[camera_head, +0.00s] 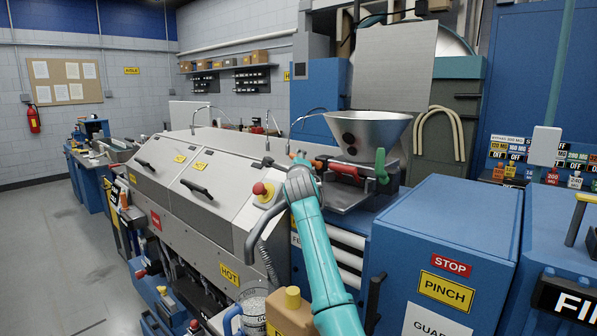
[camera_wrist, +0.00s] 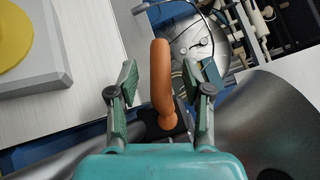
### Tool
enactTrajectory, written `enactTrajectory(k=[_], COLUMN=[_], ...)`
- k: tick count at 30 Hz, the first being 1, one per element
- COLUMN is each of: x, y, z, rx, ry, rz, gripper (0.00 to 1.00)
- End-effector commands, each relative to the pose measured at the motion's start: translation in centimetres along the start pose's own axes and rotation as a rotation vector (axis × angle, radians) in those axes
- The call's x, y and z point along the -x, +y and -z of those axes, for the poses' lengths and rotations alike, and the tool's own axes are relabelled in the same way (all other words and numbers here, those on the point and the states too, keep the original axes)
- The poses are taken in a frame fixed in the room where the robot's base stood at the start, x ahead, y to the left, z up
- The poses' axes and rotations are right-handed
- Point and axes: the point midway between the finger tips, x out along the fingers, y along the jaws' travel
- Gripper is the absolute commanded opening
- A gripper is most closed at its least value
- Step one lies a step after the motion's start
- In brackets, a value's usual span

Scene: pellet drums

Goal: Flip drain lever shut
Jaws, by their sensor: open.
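An orange lever handle (camera_wrist: 161,80), which I take to be the drain lever, stands upright in the wrist view, rising from a dark mount. My gripper (camera_wrist: 159,73) is open, with one green-padded finger on each side of the handle. Gaps show between the handle and both fingers. In the camera_head view my gripper (camera_head: 297,162) is at the end of my teal arm, left of and below the metal hopper (camera_head: 365,128). Small orange parts show beside it there, but my wrist hides most of that spot.
A red handle (camera_head: 340,167) and a green handle (camera_head: 381,167) are just right of my gripper. A blue cabinet (camera_head: 450,235) stands right of my arm.

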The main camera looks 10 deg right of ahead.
Motion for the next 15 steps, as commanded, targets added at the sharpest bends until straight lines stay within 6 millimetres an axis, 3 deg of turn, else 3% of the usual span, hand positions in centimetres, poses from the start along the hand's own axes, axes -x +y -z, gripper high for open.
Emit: enactTrajectory(k=[15], x=[7.3], y=[0.1], z=[0.0], rx=[-0.001], ry=[-0.002], rz=[0.000], gripper=[0.50])
